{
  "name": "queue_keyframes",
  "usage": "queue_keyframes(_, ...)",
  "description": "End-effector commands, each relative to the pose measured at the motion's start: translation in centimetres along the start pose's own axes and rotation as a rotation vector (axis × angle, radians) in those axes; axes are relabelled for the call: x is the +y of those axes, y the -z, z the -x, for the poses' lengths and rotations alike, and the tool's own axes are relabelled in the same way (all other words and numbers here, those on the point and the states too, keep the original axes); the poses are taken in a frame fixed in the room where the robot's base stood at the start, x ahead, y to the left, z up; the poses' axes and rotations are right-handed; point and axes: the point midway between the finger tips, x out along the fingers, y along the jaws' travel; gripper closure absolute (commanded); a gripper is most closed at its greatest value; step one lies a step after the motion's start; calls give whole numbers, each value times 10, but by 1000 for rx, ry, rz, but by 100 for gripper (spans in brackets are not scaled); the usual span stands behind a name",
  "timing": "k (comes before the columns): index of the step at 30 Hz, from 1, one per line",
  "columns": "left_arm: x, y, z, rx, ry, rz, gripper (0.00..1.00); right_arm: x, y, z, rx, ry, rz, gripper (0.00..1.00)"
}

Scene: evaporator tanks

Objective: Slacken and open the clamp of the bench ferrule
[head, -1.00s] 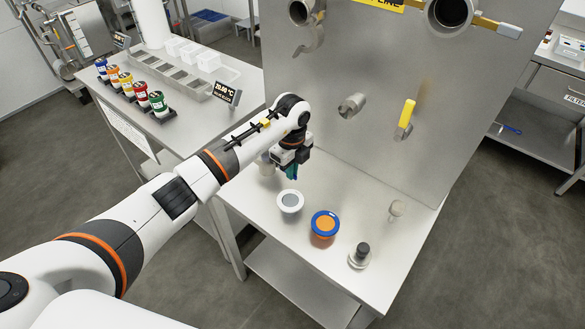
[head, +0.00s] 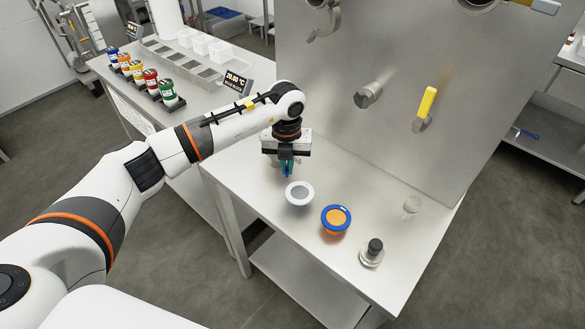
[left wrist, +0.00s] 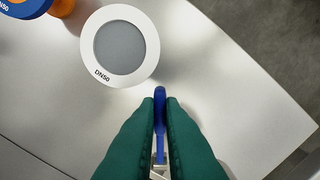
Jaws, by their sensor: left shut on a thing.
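My left gripper (head: 286,172) points down over the back left of the steel bench (head: 262,208), behind the white DN50 ring. In the left wrist view its green fingers (left wrist: 160,100) are shut on a narrow blue piece (left wrist: 160,125), which looks like the clamp's handle or wing. A bit of bright metal (left wrist: 158,160) shows between the fingers below it. The rest of the clamp and the bench ferrule are hidden by the gripper, so I cannot tell whether the clamp is slack or tight. My right gripper is not in view.
The white DN50 ring (head: 299,193) with a grey centre stands close by. A blue-and-orange piece (head: 336,219), a dark-knobbed fitting (head: 372,252) and a pale small part (head: 411,206) stand to the right. A steel panel (head: 400,60) with a yellow-handled valve (head: 427,103) rises behind.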

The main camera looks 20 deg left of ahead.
Motion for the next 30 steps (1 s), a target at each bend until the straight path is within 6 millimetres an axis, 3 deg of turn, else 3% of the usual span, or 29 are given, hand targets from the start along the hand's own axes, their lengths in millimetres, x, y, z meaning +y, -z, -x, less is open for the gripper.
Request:
queue_keyframes(15, -23, 7, -2, 5, 1, -465, 100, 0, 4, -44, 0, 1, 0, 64)
queue_keyframes(30, -31, 13, 1, 5, 0, -709, 100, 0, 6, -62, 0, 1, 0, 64)
